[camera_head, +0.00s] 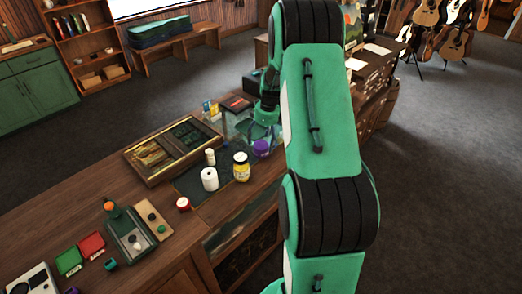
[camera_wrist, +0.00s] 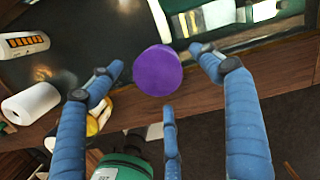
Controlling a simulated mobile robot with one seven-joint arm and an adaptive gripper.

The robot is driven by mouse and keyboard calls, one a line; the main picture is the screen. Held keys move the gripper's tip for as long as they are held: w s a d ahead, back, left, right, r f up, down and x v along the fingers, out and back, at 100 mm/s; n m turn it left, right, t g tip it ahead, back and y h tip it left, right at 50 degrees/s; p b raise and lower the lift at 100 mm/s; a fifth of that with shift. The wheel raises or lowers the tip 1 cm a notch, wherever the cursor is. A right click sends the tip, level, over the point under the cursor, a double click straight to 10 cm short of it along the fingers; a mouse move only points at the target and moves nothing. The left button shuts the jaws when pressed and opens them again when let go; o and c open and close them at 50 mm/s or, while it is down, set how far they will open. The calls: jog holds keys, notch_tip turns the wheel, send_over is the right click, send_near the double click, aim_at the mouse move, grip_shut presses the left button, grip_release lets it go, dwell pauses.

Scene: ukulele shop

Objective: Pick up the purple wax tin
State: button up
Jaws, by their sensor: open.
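The purple wax tin (camera_head: 261,148) stands on the counter beside the dark mat, close to the yellow-labelled jar, in the head view. In the wrist view the tin shows as a round purple lid (camera_wrist: 157,70) seen from above. My gripper (camera_wrist: 156,78) is open, with its blue fingers spread around the tin's outline, left, right and below. No finger clearly touches it. In the head view my gripper (camera_head: 259,131) hangs just above the tin, partly hidden by my green arm. The gap in height between fingers and tin is hard to judge.
A yellow-labelled jar (camera_head: 241,167), a white roll (camera_head: 209,179) and a small pale bottle (camera_head: 211,157) stand left of the tin. A wooden framed tray (camera_head: 150,177) lies farther left. A glass-topped section (camera_wrist: 205,18) lies beyond the tin, and the counter edge runs close by.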

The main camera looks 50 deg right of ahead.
aim_at(261, 144)
jog(key=shift+w+a+f+b, duration=0.1)
jog(key=shift+a+f+b, duration=0.1)
jog(key=shift+f, duration=1.1)
jog(key=shift+w+a+f+b, duration=0.1)
jog(key=shift+f+b, duration=0.05)
jog(key=shift+f, duration=1.1)
jog(key=shift+c, duration=0.3)
jog(key=c, duration=1.3)
jog(key=shift+r, duration=0.1)
jog(key=shift+r, duration=0.35)
notch_tip(261, 144, up, 3)
jog(key=shift+r+p, duration=0.1)
jog(key=shift+p, duration=0.2)
jog(key=s+a, duration=0.3)
jog(key=s, duration=0.1)
jog(key=s+a, duration=0.3)
jog(key=s, duration=0.1)
jog(key=s+a+r, duration=0.1)
jog(key=s+a, duration=0.2)
jog(key=s, duration=0.1)
jog(key=shift+s+a+p, duration=0.35)
jog(key=shift+s, duration=0.05)
